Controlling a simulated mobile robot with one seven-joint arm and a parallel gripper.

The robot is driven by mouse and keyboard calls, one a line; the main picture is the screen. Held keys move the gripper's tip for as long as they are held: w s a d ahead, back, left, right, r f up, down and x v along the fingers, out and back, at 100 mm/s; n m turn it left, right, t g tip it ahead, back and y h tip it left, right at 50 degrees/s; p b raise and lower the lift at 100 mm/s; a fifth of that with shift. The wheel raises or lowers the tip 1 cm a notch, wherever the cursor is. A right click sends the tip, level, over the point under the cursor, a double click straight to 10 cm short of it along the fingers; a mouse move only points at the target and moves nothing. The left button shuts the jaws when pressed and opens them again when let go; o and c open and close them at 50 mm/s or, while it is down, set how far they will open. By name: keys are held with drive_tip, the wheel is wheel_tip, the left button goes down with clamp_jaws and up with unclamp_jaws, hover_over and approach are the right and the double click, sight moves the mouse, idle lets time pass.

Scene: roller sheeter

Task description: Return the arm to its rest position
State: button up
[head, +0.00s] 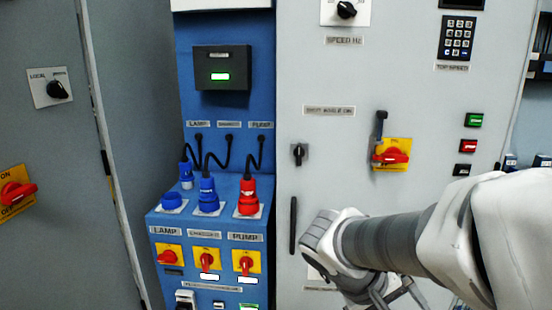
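My arm (400,245), white with dark grey sections, reaches in from the lower right and bends at a rounded joint in front of the grey cabinet. Below that joint, thin grey parts of what looks like my gripper (388,294) show at the bottom edge. The fingertips are cut off or hidden, so I cannot tell whether it is open or shut. Nothing held shows.
The grey cabinet (325,75) carries a red rotary switch on a yellow plate (391,154), a keypad (458,37) and a black vertical handle (293,225) close left of my arm. A blue panel (225,145) with plugs and red switches stands further left.

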drive_tip(key=s+a+r+m+t+y, duration=0.2)
drive_tip(key=s+a+r+t+y, duration=0.25)
drive_tip(key=s+a+y, duration=0.2)
wheel_tip(320, 180, up, 18)
drive_tip(key=p, duration=1.7)
drive_tip(key=shift+d+y, duration=0.3)
drive_tip(key=shift+y, duration=0.05)
